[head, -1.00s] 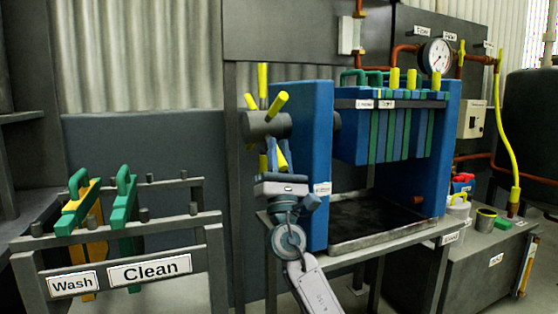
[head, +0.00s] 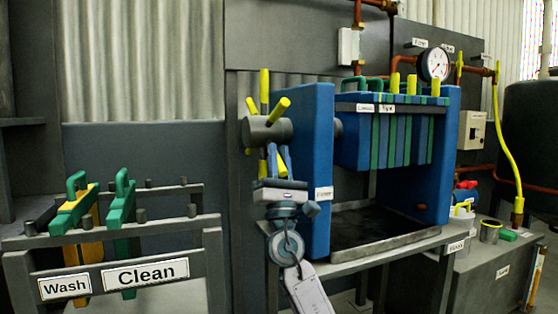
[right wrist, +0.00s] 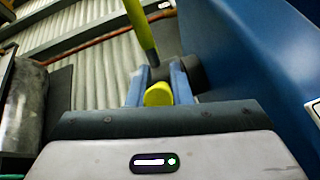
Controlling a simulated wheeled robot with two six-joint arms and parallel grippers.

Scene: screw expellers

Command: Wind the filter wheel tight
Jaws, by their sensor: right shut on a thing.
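The filter wheel (head: 266,131) is a dark grey hub with several yellow spokes on the left side of the blue filter press (head: 307,160). My right gripper (head: 279,152) reaches up from below and is shut on a lower yellow spoke (head: 281,165). In the right wrist view the blue fingers (right wrist: 156,85) stand on either side of the yellow spoke end (right wrist: 158,94). Another yellow spoke (right wrist: 140,30) rises beyond them. The press plates (head: 405,138), green and blue, hang side by side at the frame's right part. My left gripper is not in view.
A rack (head: 120,234) with Wash and Clean labels holds yellow and green plates at the left. A dark drip tray (head: 385,241) lies under the plates. A gauge (head: 434,64), copper pipes and a yellow hose (head: 507,150) are at the right.

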